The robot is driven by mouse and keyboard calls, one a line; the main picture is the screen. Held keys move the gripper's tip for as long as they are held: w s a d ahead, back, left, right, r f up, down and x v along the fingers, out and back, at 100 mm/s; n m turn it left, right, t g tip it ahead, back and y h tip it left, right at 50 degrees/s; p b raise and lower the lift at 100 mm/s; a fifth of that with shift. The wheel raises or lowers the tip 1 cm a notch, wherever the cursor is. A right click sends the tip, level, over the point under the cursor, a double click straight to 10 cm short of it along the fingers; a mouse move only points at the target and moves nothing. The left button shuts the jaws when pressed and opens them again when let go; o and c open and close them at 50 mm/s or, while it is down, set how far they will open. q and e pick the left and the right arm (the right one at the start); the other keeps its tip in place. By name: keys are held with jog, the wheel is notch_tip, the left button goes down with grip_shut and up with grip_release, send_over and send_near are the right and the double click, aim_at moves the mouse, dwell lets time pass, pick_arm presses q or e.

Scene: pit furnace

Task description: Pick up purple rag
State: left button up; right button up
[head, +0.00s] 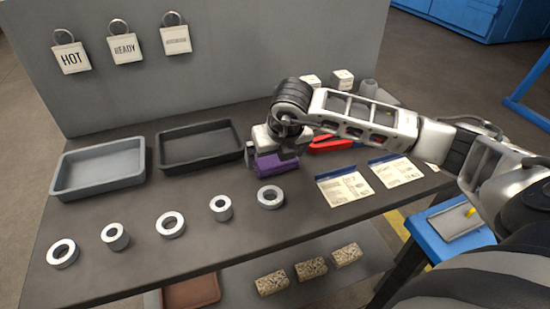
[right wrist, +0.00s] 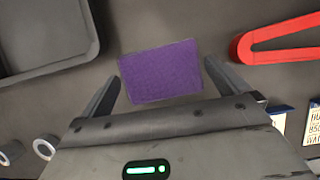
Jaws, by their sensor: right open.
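The purple rag (right wrist: 160,72) lies flat on the dark table, and in the right wrist view it shows between the two fingers of my right gripper (right wrist: 163,78). One finger is to its left and one to its right, with the jaws open. In the head view the rag (head: 277,164) is partly covered by my right gripper (head: 268,152), which is low over it. I cannot tell whether the fingers touch the table. My left gripper is not in view.
A black tray (head: 186,162) is just left of the rag, with a grey tray (head: 62,182) beyond it. Several metal rings, including one ring (head: 270,188), line the front. Red tongs (head: 334,145) and paper cards (head: 344,203) lie to the right. An upright panel (head: 220,60) stands behind.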

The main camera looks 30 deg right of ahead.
jog(key=shift+f, duration=0.15)
jog(key=c, duration=0.7)
jog(key=shift+w+r, duration=0.1)
jog(key=shift+r, duration=0.3)
notch_tip(320, 180, up, 2)
jog(key=shift+r+b, duration=0.1)
jog(key=shift+b, duration=0.35)
jog(key=s+r, duration=0.3)
jog(key=s, duration=0.1)
jog(key=s+a+r+b, duration=0.1)
jog(key=s+r, duration=0.2)
jog(key=s, duration=0.2)
jog(key=s+r, duration=0.4)
jog(key=s, duration=0.1)
jog(key=shift+a+b, duration=0.2)
jog(key=shift+b, duration=0.2)
